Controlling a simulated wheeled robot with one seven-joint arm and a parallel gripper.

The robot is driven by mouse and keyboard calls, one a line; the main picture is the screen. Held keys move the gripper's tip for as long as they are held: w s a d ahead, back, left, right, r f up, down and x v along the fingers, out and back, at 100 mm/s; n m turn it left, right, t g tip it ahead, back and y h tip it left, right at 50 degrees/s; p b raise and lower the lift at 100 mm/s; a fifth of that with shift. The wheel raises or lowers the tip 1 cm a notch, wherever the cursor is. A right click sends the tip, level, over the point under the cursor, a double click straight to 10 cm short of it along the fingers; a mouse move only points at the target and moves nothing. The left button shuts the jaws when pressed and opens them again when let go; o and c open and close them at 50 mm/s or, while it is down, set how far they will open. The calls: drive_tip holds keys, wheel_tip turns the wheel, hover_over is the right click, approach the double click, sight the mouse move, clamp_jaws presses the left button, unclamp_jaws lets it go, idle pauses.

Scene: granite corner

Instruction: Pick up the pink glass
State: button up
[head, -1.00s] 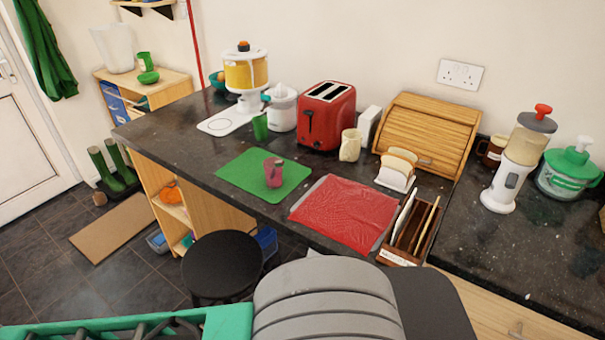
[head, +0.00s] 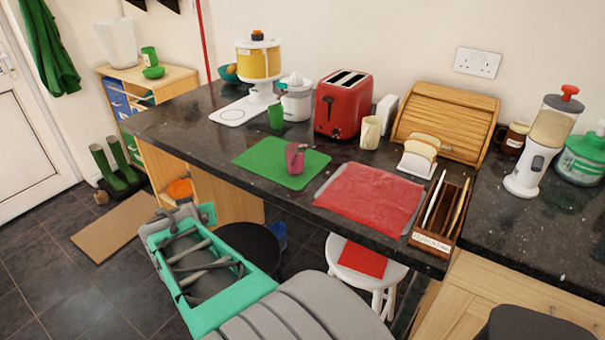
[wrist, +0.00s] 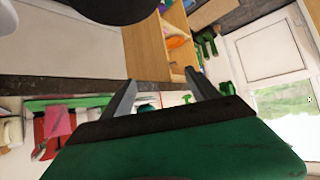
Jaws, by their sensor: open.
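The pink glass (head: 294,158) stands upright on the green mat (head: 258,163) on the dark granite counter. It also shows as a pink shape at the left of the wrist view (wrist: 60,121), by the thin green edge of the mat. My gripper (wrist: 160,88) shows its two fingers spread apart in the wrist view, with nothing between them. The fingers are well to the side of the glass in that view. In the head view my arm reaches low in front of the counter, and the fingertips cannot be made out.
A green cup (head: 276,117) stands behind the mat. The red toaster (head: 342,105) and a cream mug (head: 370,132) are behind and right. A red mat (head: 368,198) lies to the right. A black stool (head: 250,246) and a white stool (head: 385,272) stand before the counter.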

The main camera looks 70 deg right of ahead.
drive_tip(key=shift+o, duration=0.7)
drive_tip(key=s+d+f+m+h+b, duration=0.1)
drive_tip(key=s+d+m+h, duration=0.2)
drive_tip(key=d, duration=0.8)
drive_tip(key=shift+s+d+g+h+b, duration=0.35)
drive_tip(key=shift+s+h, duration=0.25)
drive_tip(key=shift+s, duration=0.5)
drive_tip(key=m+g+h+b, duration=0.2)
drive_tip(key=m+h, duration=0.1)
drive_tip(key=h, duration=0.2)
approach(293, 159)
drive_tip(key=d, duration=0.1)
drive_tip(key=w+d+f, duration=0.1)
drive_tip(key=d, duration=0.3)
drive_tip(key=shift+w+f, duration=0.3)
drive_tip(key=shift+w, duration=0.05)
drive_tip(key=shift+h, duration=0.3)
drive_tip(key=x, duration=0.2)
drive_tip(key=p+x, duration=0.1)
drive_tip(key=x, duration=0.4)
drive_tip(key=shift+d+r, duration=0.4)
drive_tip(key=shift+a, duration=0.1)
drive_tip(key=c, duration=1.5)
drive_tip(key=shift+c, duration=0.2)
drive_tip(key=shift+r, duration=0.15)
